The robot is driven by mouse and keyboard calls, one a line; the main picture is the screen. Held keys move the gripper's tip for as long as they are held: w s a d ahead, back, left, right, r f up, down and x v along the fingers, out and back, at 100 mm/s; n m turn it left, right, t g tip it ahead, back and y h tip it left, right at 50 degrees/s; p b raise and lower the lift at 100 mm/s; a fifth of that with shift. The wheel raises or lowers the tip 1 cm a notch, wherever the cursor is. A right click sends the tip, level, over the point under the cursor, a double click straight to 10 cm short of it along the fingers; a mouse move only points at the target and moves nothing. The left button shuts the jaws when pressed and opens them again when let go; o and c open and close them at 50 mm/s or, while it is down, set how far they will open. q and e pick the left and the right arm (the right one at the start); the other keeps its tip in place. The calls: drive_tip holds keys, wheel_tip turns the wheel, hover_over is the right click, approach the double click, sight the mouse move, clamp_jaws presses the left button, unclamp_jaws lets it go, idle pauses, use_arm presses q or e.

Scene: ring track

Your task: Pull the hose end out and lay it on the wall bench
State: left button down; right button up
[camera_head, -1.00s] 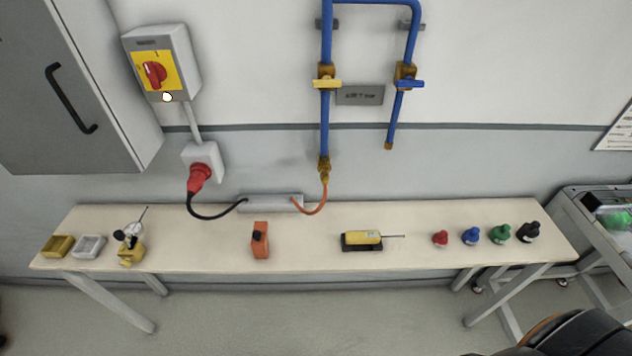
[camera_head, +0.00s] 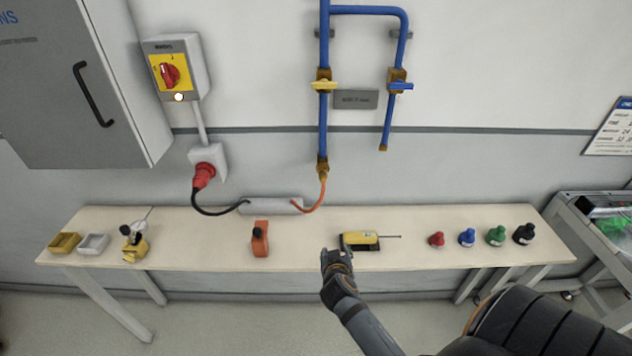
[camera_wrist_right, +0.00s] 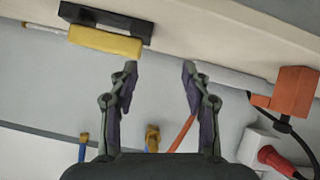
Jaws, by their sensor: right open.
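The orange hose (camera_head: 318,199) runs from the brass fitting (camera_head: 322,165) at the foot of the blue pipe down to a grey box (camera_head: 270,205) at the back of the bench. Its upper end meets the fitting. The pale wall bench (camera_head: 200,252) runs along the wall. My right gripper (camera_head: 336,256) is at the bench's front edge, below and in front of the hose, apart from it. In the right wrist view the right gripper (camera_wrist_right: 160,68) is open and empty; the hose (camera_wrist_right: 182,134) and brass fitting (camera_wrist_right: 152,138) show beyond it. My left gripper is not in view.
A yellow tool (camera_head: 360,237) on a black base lies close to my right gripper. An orange block (camera_head: 260,240) stands to its left. Several coloured knobs (camera_head: 467,237) stand at the right. Yellow (camera_head: 323,85) and blue (camera_head: 400,86) valve handles sit above. Bare bench lies between block and tool.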

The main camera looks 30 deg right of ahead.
drive_tip(key=w+r+m+t+h, duration=0.2)
drive_tip(key=w+r+t, duration=0.3)
drive_tip(key=r, duration=0.5)
drive_tip(key=h, duration=0.1)
approach(323, 183)
drive_tip(key=x, duration=0.3)
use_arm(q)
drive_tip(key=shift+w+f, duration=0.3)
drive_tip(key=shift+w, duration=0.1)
use_arm(e)
drive_tip(key=shift+d+t, duration=0.2)
drive_tip(key=shift+t, duration=0.1)
drive_tip(key=p+x, duration=0.1)
drive_tip(key=x, duration=0.4)
drive_tip(key=shift+w+d+r, duration=0.1)
drive_tip(key=shift+w, duration=0.05)
drive_tip(key=shift+f+b+x, duration=0.25)
drive_tip(key=shift+b+x, duration=0.45)
drive_tip(key=shift+x, duration=1.15)
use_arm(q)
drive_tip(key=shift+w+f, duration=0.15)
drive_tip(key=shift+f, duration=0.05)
use_arm(e)
drive_tip(key=shift+r, duration=0.1)
